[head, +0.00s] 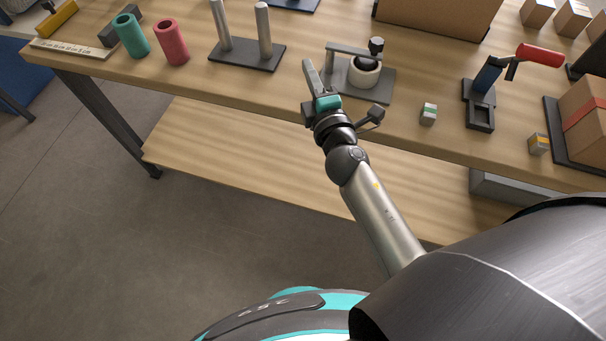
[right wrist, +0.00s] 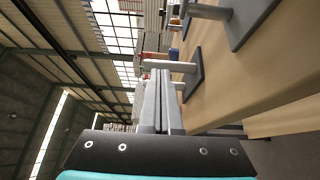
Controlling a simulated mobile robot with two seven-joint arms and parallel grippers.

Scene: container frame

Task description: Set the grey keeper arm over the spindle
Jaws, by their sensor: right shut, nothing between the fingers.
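The grey keeper arm (head: 346,48) is a flat bar on a short post, on a grey base plate (head: 382,91) at the bench's middle in the head view. My right gripper (head: 307,64) is shut and empty, just left of and in front of the base plate, apart from the arm. Its closed fingers (right wrist: 158,98) show in the right wrist view. My left gripper is not in view.
A two-post stand (head: 247,54) is left of the gripper, with red (head: 171,42) and green (head: 131,35) cylinders beyond. The bench's front edge runs below the gripper.

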